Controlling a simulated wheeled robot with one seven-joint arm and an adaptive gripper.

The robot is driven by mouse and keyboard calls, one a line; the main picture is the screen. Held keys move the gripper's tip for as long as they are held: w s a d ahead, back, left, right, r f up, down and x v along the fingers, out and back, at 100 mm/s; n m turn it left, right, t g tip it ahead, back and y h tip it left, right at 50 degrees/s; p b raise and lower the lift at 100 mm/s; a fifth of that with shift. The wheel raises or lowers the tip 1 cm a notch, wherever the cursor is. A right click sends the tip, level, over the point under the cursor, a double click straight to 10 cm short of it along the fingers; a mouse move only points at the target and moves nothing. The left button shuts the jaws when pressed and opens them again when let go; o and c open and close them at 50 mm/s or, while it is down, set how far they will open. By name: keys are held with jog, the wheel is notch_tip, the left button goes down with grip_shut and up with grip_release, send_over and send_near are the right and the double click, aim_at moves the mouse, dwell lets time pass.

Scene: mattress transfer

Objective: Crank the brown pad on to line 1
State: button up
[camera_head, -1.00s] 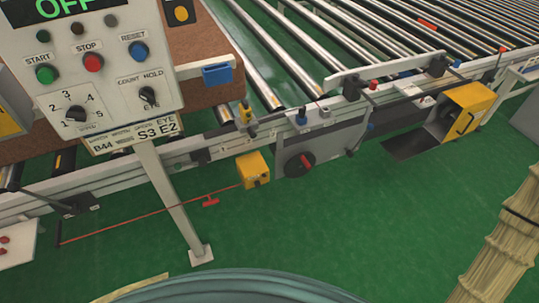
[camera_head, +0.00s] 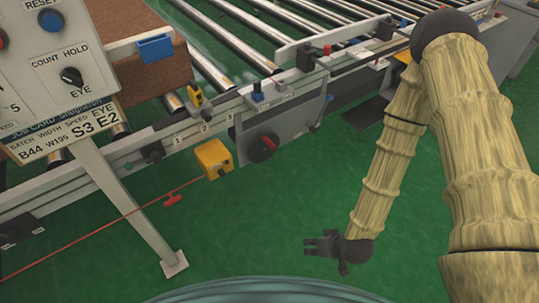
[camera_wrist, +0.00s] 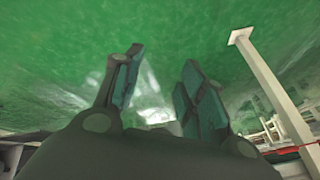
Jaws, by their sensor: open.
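The brown pad (camera_head: 128,76) is a thick block on the rollers at upper left, partly hidden by the control panel. Small numbered plates (camera_head: 204,128) sit on the conveyor rail below it. My gripper (camera_head: 320,246) is low over the green floor, right of and below the dial, apart from everything and empty. In the wrist view its two fingers (camera_wrist: 163,64) are spread over bare floor.
The control panel (camera_head: 60,70) stands on a slanted post (camera_head: 140,215) at left. A yellow box (camera_head: 213,158) with a red pull cord (camera_head: 125,215) hangs below the rail. Open green floor lies between the post and my arm.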

jog(key=w+a+f+n+t+y+b, duration=0.1)
jog(key=w+a+f+t+y+b, duration=0.2)
jog(key=w+b, duration=0.5)
jog(key=n+t+y+b, duration=0.35)
jog(key=t+b, duration=0.35)
jog(key=b, duration=0.4)
send_near(275, 148)
jog(key=shift+m+y, duration=0.35)
jog(key=b+x, duration=0.2)
jog(key=x, duration=0.9)
jog(key=shift+w+a+b, duration=0.15)
jog(key=shift+w+b, duration=0.15)
jog(key=shift+b, duration=0.1)
grip_shut()
